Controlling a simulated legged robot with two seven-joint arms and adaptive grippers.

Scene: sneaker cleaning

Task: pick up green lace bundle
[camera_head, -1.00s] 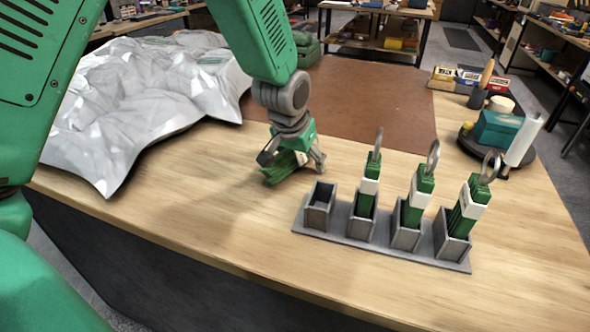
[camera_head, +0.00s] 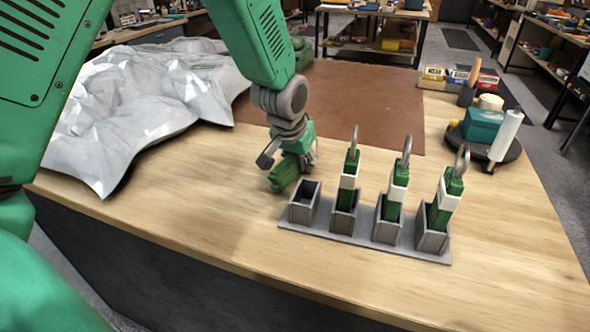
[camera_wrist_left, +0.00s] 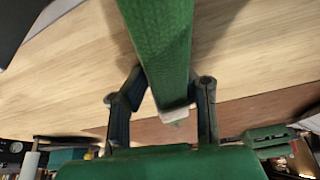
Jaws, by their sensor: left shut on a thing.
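My left gripper (camera_head: 290,165) is shut on a green lace bundle (camera_head: 284,177), just left of and behind the grey rack (camera_head: 362,241). In the left wrist view the green bundle (camera_wrist_left: 160,45) runs between the two dark fingers, with a pale band near its lower end. I cannot tell whether it clears the table. Three more green bundles with white bands and grey loops stand upright in the rack: one on the left (camera_head: 349,172), one in the middle (camera_head: 397,183), one on the right (camera_head: 447,196). The rack's leftmost slot (camera_head: 304,203) is empty. My right gripper is not in view.
Crumpled silvery sheeting (camera_head: 150,100) covers the table's left side. A brown mat (camera_head: 365,105) lies behind the gripper. A dark round tray (camera_head: 510,150) with a teal box (camera_head: 482,126) and white roll (camera_head: 505,136) stands at right. The wooden table's front is clear.

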